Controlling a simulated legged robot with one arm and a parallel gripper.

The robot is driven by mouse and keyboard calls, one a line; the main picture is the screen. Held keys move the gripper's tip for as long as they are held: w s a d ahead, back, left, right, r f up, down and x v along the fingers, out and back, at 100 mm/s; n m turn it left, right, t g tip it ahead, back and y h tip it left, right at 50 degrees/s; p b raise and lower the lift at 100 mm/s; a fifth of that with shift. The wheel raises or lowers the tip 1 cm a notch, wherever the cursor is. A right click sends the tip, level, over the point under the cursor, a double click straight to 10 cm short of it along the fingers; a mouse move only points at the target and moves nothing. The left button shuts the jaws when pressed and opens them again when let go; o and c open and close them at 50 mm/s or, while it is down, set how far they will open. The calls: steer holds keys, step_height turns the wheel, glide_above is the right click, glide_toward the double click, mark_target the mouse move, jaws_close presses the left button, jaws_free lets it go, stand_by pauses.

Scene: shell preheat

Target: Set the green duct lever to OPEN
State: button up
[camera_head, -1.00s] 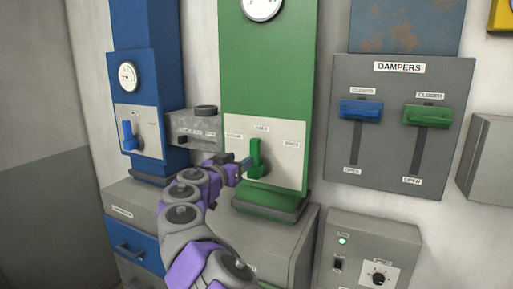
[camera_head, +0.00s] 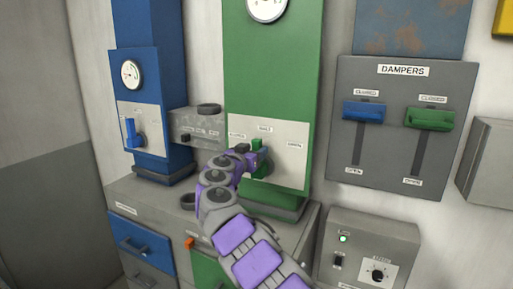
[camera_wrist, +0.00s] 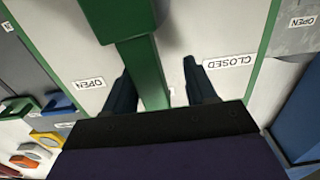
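The green duct lever (camera_head: 258,145) sits on a pale plate (camera_head: 290,170) on the green duct, pointing roughly up toward the middle label. Its plate has a label on each side; the wrist view reads OPEN on the left and CLOSED on the right. My gripper (camera_head: 246,154) is at the lever and partly hides it in the head view. In the wrist view my gripper (camera_wrist: 158,88) is open, with one dark finger on each side of the green lever (camera_wrist: 145,70). Gaps show between the lever and both fingers.
A blue duct with its own blue lever (camera_head: 132,132) stands at the left. A grey box (camera_head: 198,124) sits between the ducts. The DAMPERS panel (camera_head: 400,140) with blue and green sliders is at the right. Cabinets with drawers (camera_head: 142,243) are below.

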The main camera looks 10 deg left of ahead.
steer(key=shift+w+d, duration=0.25)
steer(key=shift+w, duration=0.15)
steer(key=shift+w+d, duration=0.45)
steer(key=shift+d, duration=0.25)
steer(key=shift+d+r, duration=0.1)
steer(key=shift+d, duration=0.4)
steer(key=shift+a, duration=0.35)
steer(key=shift+c, duration=0.4)
steer(key=shift+a, duration=0.45)
steer(key=c, duration=0.3)
steer(key=shift+s+d, duration=0.1)
steer(key=shift+d, duration=0.3)
jaws_close()
